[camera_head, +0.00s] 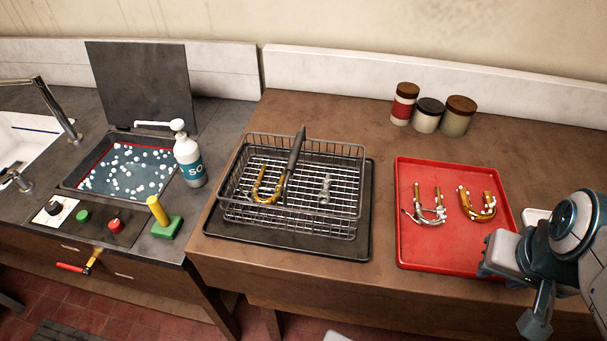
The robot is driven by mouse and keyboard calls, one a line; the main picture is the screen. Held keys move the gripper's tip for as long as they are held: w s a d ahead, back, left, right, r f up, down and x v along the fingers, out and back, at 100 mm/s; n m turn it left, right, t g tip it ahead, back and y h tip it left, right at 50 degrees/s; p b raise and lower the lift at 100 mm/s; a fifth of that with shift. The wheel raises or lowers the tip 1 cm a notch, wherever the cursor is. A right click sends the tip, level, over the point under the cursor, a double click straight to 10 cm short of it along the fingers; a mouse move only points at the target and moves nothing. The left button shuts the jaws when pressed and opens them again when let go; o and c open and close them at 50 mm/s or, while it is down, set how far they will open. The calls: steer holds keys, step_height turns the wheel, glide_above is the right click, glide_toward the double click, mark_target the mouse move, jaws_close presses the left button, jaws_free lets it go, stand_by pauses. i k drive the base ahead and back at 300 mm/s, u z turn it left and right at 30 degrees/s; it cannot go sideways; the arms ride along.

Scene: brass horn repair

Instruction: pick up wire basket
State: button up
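The wire basket (345,222) is a rectangular grey metal mesh basket. It stands upright on a flat black mat or tray (230,230) on the brown worktop. A dark handle (295,150) rises at a slant from its middle. A brass U-shaped tube (266,187) and a small silvery part (325,188) lie inside it. Part of my arm shows at the right edge, and what seems to be my gripper (535,318) is at the lower right, well away from the basket. Its fingers cannot be made out clearly.
A red tray (440,255) with several horn tubes lies right of the basket. Three lidded jars (427,117) stand behind. On the left are a soapy basin (125,170) with a raised dark lid, a soap bottle (188,160), and a green-and-yellow brush (164,220).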

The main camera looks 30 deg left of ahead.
mark_target(301, 138)
steer(key=z, duration=1.9)
steer(key=k, duration=1.65)
steer(key=u, duration=1.85)
steer(key=i, duration=0.1)
steer(key=u, duration=0.05)
